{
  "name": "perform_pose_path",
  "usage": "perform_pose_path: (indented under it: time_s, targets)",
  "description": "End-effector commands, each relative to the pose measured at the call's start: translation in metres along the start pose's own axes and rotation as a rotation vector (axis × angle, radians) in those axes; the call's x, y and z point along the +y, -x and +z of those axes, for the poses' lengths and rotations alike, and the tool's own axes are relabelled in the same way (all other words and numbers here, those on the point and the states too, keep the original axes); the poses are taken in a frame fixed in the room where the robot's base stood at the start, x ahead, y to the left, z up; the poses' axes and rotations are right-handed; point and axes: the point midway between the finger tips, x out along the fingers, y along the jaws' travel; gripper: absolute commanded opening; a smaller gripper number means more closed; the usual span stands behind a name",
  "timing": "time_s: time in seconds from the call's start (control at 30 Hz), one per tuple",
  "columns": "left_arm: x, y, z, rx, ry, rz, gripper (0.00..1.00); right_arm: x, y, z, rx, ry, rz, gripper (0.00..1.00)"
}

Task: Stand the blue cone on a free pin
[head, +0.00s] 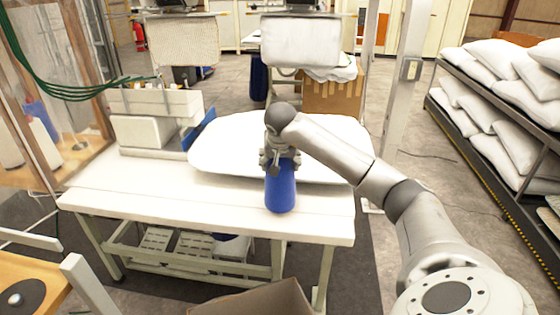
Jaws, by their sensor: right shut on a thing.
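The blue cone (281,190) is upright below my right gripper (279,162), over the front part of the white table. My right gripper is shut on its upper end, and my right arm reaches in from the right. I cannot tell whether the cone's lower end touches the tabletop. My left gripper is not in view. I cannot make out a free pin for certain.
A large white pillow (225,165) lies on the white table (130,185) behind the cone. A sewing machine (145,130) stands at the table's left. The front left tabletop is clear. A shelf with several pillows (495,150) stands at the right. A cardboard box (262,300) is in front.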

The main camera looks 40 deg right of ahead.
Motion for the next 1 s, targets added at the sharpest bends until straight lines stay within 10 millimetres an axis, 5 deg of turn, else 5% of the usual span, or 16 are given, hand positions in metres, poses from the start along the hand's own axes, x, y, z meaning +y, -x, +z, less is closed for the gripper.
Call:
perform_pose_path:
  time_s: [0.47,0.5,0.67,1.0]
  targets:
    - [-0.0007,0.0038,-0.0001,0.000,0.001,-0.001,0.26,-0.0004,-0.0070,0.0037,0.004,-0.002,-0.002,0.02]
    - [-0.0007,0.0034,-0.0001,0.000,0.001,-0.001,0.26,-0.0003,-0.0089,0.0059,0.000,0.000,0.000,0.72]
    - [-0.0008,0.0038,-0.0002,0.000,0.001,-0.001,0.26,-0.0003,-0.0084,0.0056,0.000,0.000,0.000,0.93]
    - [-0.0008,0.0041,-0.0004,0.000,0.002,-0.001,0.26,-0.0003,-0.0079,0.0053,0.000,-0.001,-0.001,0.93]
